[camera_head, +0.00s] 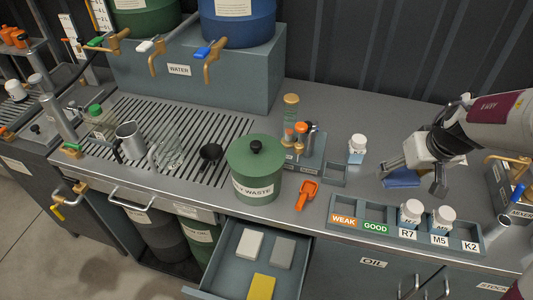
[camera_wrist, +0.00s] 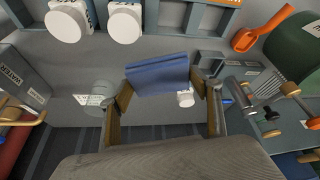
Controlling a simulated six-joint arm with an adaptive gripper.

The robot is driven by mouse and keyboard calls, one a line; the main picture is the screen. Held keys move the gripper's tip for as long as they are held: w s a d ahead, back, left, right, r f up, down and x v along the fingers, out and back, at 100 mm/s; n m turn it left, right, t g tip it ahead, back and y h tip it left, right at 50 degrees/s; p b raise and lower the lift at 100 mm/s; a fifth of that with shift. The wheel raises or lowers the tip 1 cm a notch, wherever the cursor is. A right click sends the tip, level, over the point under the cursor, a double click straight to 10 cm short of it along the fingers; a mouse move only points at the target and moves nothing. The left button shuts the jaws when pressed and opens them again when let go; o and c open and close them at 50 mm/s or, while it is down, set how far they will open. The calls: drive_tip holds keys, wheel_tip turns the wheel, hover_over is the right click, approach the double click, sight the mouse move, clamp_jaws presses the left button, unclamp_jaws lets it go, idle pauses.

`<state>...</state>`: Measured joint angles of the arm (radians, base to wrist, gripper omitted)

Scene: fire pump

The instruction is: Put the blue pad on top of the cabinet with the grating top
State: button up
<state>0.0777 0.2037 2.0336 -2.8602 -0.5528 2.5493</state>
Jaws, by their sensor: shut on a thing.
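The blue pad (camera_head: 402,179) is between the fingers of my gripper (camera_head: 413,178), at the right of the bench in the head view. In the wrist view the blue pad (camera_wrist: 158,77) spans the gap between both fingertips of my gripper (camera_wrist: 161,88), which is shut on it. The pad is low over the grey counter; I cannot tell whether it touches it. The cabinet with the grating top (camera_head: 110,157) is at the left in the head view, with slots across its top. A metal mug (camera_head: 130,140), a glass beaker (camera_head: 170,153) and a black funnel (camera_head: 210,153) stand on the grating.
A green waste pot (camera_head: 254,170) and an orange scoop (camera_head: 307,194) lie between gripper and grating. A labelled tray (camera_head: 388,232) with white-capped bottles is in front of the pad. An open drawer (camera_head: 225,287) holds white, grey and yellow pads. A water stand (camera_head: 220,85) is behind.

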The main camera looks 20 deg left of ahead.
drive_tip(key=s+a+n+g+y, duration=0.1)
drive_tip(key=s+a+n, duration=0.4)
drive_tip(key=s+a, duration=0.3)
drive_tip(key=s+a+f+n+g+y, duration=0.1)
drive_tip(key=s+a+n, duration=0.3)
drive_tip(key=s+a, duration=0.4)
drive_tip(key=s+a+f+n+g+y, duration=0.1)
drive_tip(key=s+a+n, duration=0.4)
drive_tip(key=a, duration=1.4)
drive_tip(key=s+g, duration=0.1)
drive_tip(key=s, duration=0.3)
drive_tip(key=shift+f+n, duration=0.15)
drive_tip(key=shift+n, duration=0.15)
drive_tip(key=shift+f, duration=11.65)
drive_tip(key=shift+f, duration=0.15)
drive_tip(key=shift+f, duration=2)
